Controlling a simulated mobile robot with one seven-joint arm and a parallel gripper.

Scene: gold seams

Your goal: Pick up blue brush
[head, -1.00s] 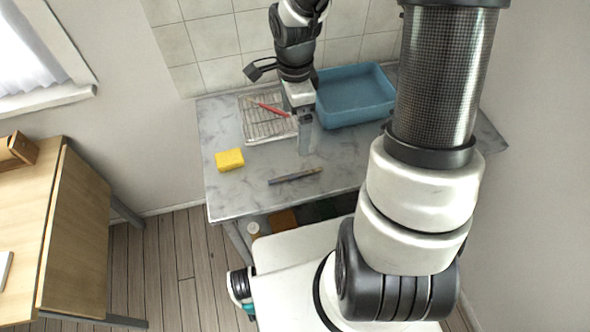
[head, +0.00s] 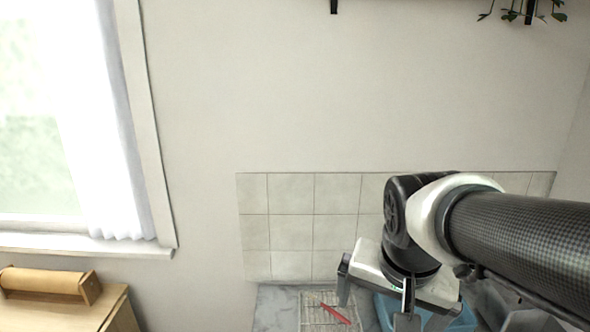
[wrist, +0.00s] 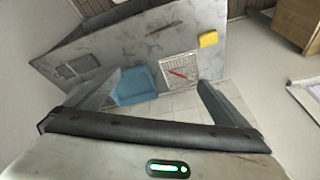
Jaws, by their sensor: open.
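A thin blue-grey stick, which looks like the blue brush (wrist: 164,28), lies on the marble counter (wrist: 125,48) in the wrist view, small and blurred. It is out of the head view. My gripper (wrist: 160,82) is open and empty, its fingers apart in the wrist view. It is raised well away from the brush, with the rack and basin lying between its fingertips and the brush in that picture. In the head view my gripper (head: 376,292) is at the lower right, above the back of the counter.
A wire rack (wrist: 192,61) holds a red stick-like thing (wrist: 178,74). A blue basin (wrist: 135,84) is beside it, and a yellow sponge (wrist: 208,39) lies near the counter edge. A tiled wall (head: 290,225) stands behind. A wooden cabinet (head: 60,310) is at the left.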

